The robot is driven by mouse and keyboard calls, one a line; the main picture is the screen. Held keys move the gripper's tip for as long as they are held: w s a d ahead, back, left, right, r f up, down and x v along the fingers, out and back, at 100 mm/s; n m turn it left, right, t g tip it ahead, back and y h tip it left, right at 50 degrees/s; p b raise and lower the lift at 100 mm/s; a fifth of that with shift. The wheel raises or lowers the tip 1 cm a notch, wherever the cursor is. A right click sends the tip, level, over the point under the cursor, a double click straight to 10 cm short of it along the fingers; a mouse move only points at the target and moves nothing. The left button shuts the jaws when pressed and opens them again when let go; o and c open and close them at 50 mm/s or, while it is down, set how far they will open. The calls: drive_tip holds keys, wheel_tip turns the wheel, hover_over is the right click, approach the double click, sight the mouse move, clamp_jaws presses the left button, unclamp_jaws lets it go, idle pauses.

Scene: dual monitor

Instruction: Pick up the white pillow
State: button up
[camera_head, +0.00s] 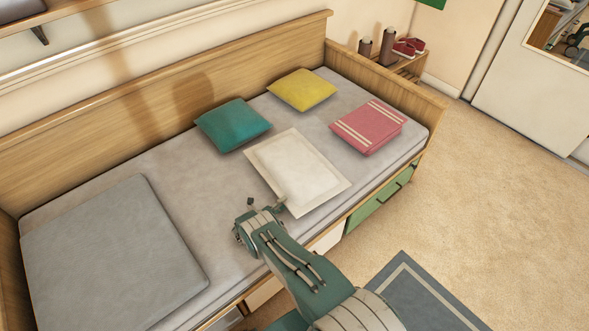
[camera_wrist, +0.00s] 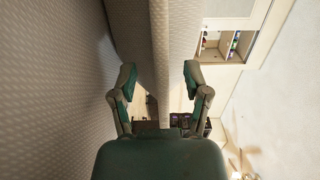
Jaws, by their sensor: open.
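The white pillow (camera_head: 298,170) lies flat on the grey mattress (camera_head: 150,165) of a wooden bed, near its front edge, in the head view. My gripper (camera_head: 267,204) is at the pillow's near left corner and covers a little of it. In the wrist view my gripper (camera_wrist: 160,85) has its two fingers spread wide. A pale fabric edge (camera_wrist: 160,50) runs between the fingers; I cannot tell whether it belongs to the pillow or the mattress. No grip on the pillow shows.
A teal pillow (camera_head: 233,125), a yellow pillow (camera_head: 302,90) and a folded pink blanket (camera_head: 367,127) lie beyond the white pillow. A folded grey blanket (camera_head: 110,255) covers the bed's left end. A wooden backboard (camera_head: 130,95) runs behind.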

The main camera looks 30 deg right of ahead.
drive_tip(key=shift+w+d, duration=0.15)
drive_tip(key=shift+d, duration=0.45)
clamp_jaws()
